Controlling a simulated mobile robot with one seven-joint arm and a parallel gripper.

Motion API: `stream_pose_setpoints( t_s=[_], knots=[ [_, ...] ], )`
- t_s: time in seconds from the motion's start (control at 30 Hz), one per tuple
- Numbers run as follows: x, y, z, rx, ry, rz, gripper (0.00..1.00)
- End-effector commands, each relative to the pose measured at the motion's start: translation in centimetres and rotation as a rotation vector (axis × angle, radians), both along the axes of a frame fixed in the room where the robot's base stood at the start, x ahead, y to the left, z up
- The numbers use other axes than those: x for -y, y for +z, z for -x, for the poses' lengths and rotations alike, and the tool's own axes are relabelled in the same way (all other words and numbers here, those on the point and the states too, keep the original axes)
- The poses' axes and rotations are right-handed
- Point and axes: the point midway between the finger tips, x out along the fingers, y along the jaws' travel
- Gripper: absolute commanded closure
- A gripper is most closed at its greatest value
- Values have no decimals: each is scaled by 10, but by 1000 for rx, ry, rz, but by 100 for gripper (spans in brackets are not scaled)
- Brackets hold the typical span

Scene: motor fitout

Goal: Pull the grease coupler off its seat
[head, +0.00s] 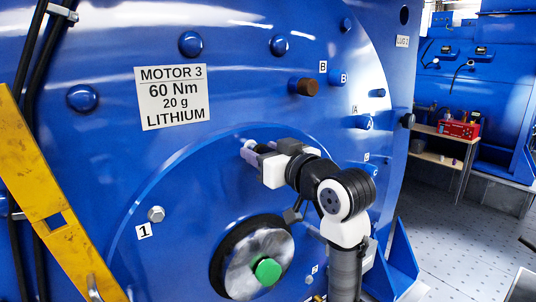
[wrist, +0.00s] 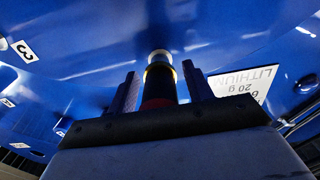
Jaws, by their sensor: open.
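The grease coupler (wrist: 160,80) shows in the wrist view as an upright-looking cylinder with a silver tip, a gold ring, a dark body and a red band low down. It stands between the two dark fingers of my gripper (wrist: 160,72), with a visible gap on each side near the tips. My gripper is open. In the head view my gripper (head: 250,151) is at the blue motor face (head: 225,110), just below the MOTOR 3 label (head: 171,97). A light grey piece shows at its tip there; I cannot tell whether it is the coupler. The coupler's seat is hidden.
A hex bolt (head: 156,214) marked 1 is left of my arm. A brown plug (head: 304,87) sits near label B. Below is a steel shaft end with a green cap (head: 267,271). A yellow bar (head: 45,195) slants at left. Open floor (head: 450,235) lies right.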

Motion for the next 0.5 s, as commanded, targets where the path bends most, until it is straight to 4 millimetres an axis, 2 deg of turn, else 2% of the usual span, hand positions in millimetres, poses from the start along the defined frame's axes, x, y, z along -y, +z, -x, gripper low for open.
stream_pose_setpoints(
  t_s=[0.03,0.4,0.43,0.5],
  knots=[
    [-7,-2,-3,-8,12,3,49],
    [-8,-2,-3,-8,12,3,49],
    [-8,-2,-3,-8,12,3,51],
    [-8,-2,-3,-8,12,3,60]
  ],
)
